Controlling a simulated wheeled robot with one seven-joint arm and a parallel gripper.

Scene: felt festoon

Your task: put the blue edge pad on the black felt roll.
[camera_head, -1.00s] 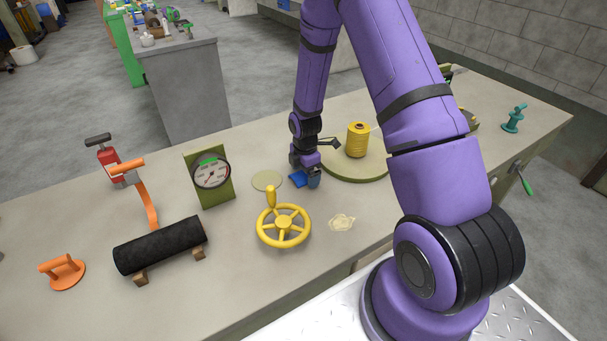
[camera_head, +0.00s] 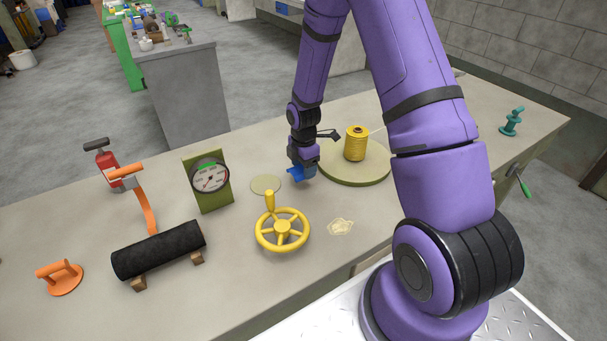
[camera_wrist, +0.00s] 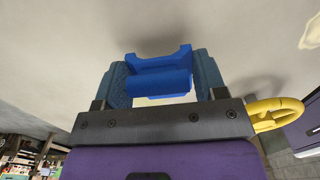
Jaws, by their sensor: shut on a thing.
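The blue edge pad (camera_head: 297,172) is in my gripper (camera_head: 303,170), beside the round olive board. In the wrist view the pad (camera_wrist: 160,72) sits between the two textured fingers of my gripper (camera_wrist: 162,80), which is shut on it. The pad appears to be just above the bench; the exact gap is hard to tell. The black felt roll (camera_head: 158,250) lies across small wooden blocks at the front left of the bench, to the left of and nearer than my gripper. Its top is bare.
A yellow handwheel (camera_head: 283,231) stands between my gripper and the roll. A gauge on a green plate (camera_head: 209,180), an orange curved bracket (camera_head: 143,200) and an orange handle (camera_head: 61,276) surround the roll. A yellow spool (camera_head: 355,144) stands on the olive board (camera_head: 355,176).

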